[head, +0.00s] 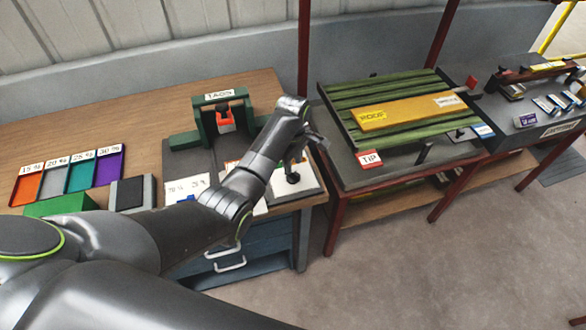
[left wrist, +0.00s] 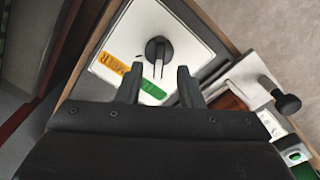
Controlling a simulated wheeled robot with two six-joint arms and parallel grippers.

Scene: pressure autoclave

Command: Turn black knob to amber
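The black knob (left wrist: 157,48) sits on a white panel (left wrist: 196,45) in the left wrist view. Its narrow pointer end extends toward the green label (left wrist: 153,89). An orange label, apparently reading AMBER (left wrist: 114,65), lies to the left of the knob. My left gripper (left wrist: 159,74) is open, with its two fingertips apart on either side of the line below the knob; it appears not to touch the knob. In the head view my left gripper (head: 291,160) reaches down over the white panel (head: 308,181) at the bench's right end. My right gripper is not in view.
A black ball-ended handle (left wrist: 287,103) stands beside the panel. The bench also holds a green TAGS stand (head: 240,100), coloured trays (head: 68,178) and a white card (head: 187,188). A table with green slats (head: 395,82) stands to the right, across a gap.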

